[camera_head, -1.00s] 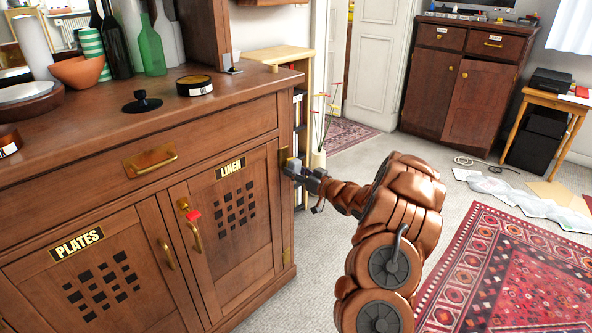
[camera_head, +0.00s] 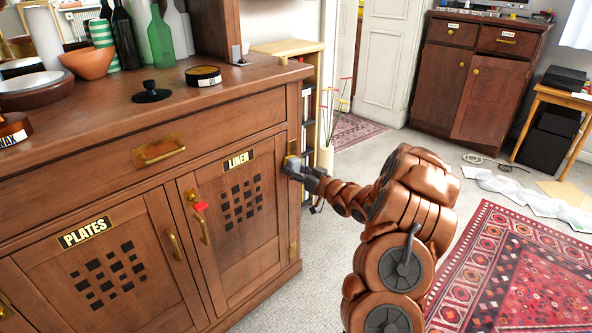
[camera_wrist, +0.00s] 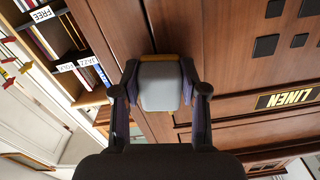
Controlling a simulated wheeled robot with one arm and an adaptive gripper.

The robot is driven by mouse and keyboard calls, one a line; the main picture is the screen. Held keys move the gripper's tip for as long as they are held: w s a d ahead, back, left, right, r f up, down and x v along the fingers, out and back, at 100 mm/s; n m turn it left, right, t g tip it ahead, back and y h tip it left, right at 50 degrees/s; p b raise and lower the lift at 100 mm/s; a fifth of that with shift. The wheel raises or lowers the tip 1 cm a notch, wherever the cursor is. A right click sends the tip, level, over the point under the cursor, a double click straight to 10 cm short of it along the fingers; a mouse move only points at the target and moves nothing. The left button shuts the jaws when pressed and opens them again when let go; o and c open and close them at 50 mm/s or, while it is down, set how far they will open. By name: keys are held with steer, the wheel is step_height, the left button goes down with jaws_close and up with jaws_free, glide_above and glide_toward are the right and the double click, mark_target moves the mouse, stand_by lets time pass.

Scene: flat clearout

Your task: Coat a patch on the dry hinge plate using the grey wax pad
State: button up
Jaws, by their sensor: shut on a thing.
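My gripper (camera_head: 297,168) is shut on the grey wax pad, at the upper right edge of the LINEN door (camera_head: 268,215). In the wrist view the pad (camera_wrist: 160,92) is a pale grey block between the two fingers, against or very close to the dark wood. A thin tan strip (camera_wrist: 160,57) shows at the pad's far end; I cannot tell whether it is part of the hinge plate. The upper hinge area is mostly hidden behind my gripper. A lower brass hinge plate (camera_head: 293,249) shows on the same door edge. Any wax coat is too small to tell.
A narrow bookshelf (camera_head: 308,110) stands right beside the cupboard.

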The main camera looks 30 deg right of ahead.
steer(key=shift+d+p+v, duration=0.2)
steer(key=shift+p+v, duration=0.25)
steer(key=shift+v, duration=2.4)
steer(key=shift+s, duration=0.1)
steer(key=p+v, duration=0.1)
steer(key=v, duration=0.1)
steer(key=shift+s+d, duration=0.1)
steer(key=shift+s, duration=0.3)
steer(key=shift+w, duration=0.1)
steer(key=shift+p+x, duration=1.25)
steer(key=shift+x, duration=2)
steer(key=shift+p+x, duration=0.45)
steer(key=shift+x, duration=0.65)
